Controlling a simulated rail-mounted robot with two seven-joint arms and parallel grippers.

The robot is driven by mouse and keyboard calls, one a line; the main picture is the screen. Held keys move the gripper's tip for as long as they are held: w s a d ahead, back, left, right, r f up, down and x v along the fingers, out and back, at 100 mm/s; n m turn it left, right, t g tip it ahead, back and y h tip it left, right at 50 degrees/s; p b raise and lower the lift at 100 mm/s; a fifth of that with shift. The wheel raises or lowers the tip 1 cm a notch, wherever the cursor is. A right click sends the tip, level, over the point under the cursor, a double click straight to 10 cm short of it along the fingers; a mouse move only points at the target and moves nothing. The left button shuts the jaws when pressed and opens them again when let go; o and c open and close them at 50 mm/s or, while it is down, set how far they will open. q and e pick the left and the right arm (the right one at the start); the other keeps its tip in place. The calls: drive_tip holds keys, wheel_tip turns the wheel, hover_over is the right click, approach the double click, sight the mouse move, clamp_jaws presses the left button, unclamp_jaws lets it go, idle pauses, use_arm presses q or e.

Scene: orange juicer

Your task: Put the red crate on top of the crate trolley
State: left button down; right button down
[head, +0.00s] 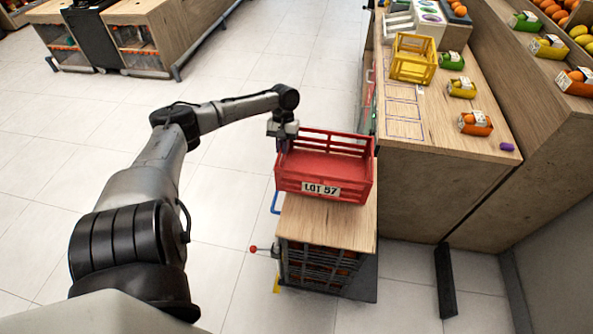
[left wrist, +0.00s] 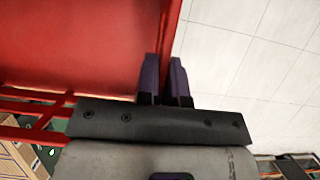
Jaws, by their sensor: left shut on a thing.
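The red crate (head: 322,187) with a "LOT 57" label is at the crate trolley (head: 330,225), over the far part of its wooden top. I cannot tell whether it rests on the top or hangs just above it. My left gripper (head: 283,143) is shut on the crate's left wall near its far corner. In the left wrist view the purple fingers (left wrist: 165,80) of the gripper pinch the wall of the red crate (left wrist: 75,45). The near part of the trolley top is bare. My right gripper is not in view.
A wooden counter (head: 440,130) stands close to the right of the trolley, with a yellow crate (head: 413,58) and several small fruit baskets on it. A red-knobbed lever (head: 254,249) sticks out at the trolley's left. The tiled floor to the left is clear.

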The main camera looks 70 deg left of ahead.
sight(292, 166)
use_arm(q)
drive_tip(key=d, duration=0.1)
drive_tip(key=w+d+f, duration=0.2)
drive_tip(key=d, duration=0.1)
drive_tip(key=shift+w+f+b, duration=0.15)
drive_tip(key=shift+f+b, duration=0.1)
drive_tip(key=shift+b, duration=0.05)
drive_tip(key=shift+f+b, duration=0.65)
drive_tip(key=shift+f, duration=1.45)
drive_tip(key=shift+a, duration=0.1)
drive_tip(key=c, duration=1.2)
unclamp_jaws()
drive_tip(key=shift+c, duration=0.2)
drive_tip(key=p+v, duration=0.1)
drive_tip(key=v, duration=1.1)
